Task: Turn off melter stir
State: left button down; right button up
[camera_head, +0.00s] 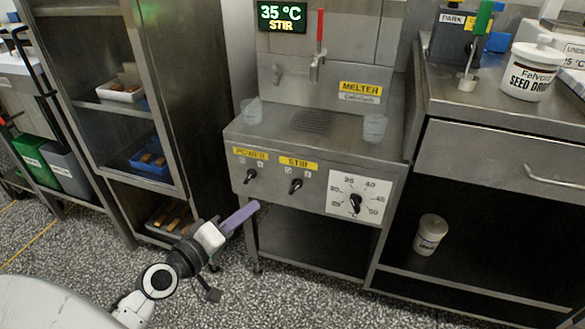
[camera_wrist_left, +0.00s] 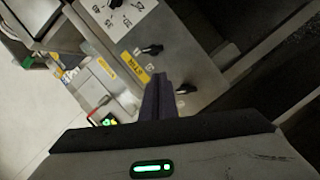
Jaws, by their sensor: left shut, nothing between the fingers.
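The melter (camera_head: 310,140) is a steel unit with yellow labels on its top and front. Its stir knob (camera_head: 295,186) is a black knob under the yellow STIR label, between the power knob (camera_head: 250,175) and the white temperature dial (camera_head: 356,203). The display (camera_head: 282,16) reads 35 °C and STIR. My left gripper (camera_head: 254,206) is shut and empty, in front of the panel, below the power knob and left of the stir knob. In the left wrist view its shut fingers (camera_wrist_left: 160,86) point at the panel, between the stir knob (camera_wrist_left: 152,50) and the power knob (camera_wrist_left: 187,88). My right gripper is out of view.
A red-handled tap (camera_head: 319,47) rises behind the melter top. Two clear cups (camera_head: 375,127) stand on it. A steel shelf rack with trays (camera_head: 121,90) stands at left. At right is a counter holding a white seed drum (camera_head: 531,72). The floor in front is clear.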

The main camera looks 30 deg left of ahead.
aim_at(296, 186)
pick_arm(q)
jog(key=shift+w+a+r+n+y, duration=0.15)
jog(key=shift+a+r+n+y, duration=0.1)
jog(key=shift+a, duration=0.3)
jog(key=shift+w+a+r+n+y, duration=0.15)
jog(key=shift+a+n, duration=0.1)
jog(key=shift+a, duration=0.25)
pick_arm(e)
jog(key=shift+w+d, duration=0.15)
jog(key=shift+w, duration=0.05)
pick_arm(q)
jog(key=shift+s, duration=0.1)
jog(key=w, duration=0.3)
jog(key=w+f, duration=0.1)
jog(key=w, duration=0.6)
jog(key=shift+w+f, duration=0.15)
jog(key=shift+w+d+f+b, duration=0.1)
jog(key=shift+d+f+b, duration=0.1)
jog(key=shift+d+f, duration=0.25)
jog(key=shift+w+d+f+b, duration=0.15)
jog(key=shift+d+f, duration=0.1)
jog(key=shift+d, duration=0.35)
jog(key=shift+d+f, duration=0.3)
jog(key=shift+d, duration=0.3)
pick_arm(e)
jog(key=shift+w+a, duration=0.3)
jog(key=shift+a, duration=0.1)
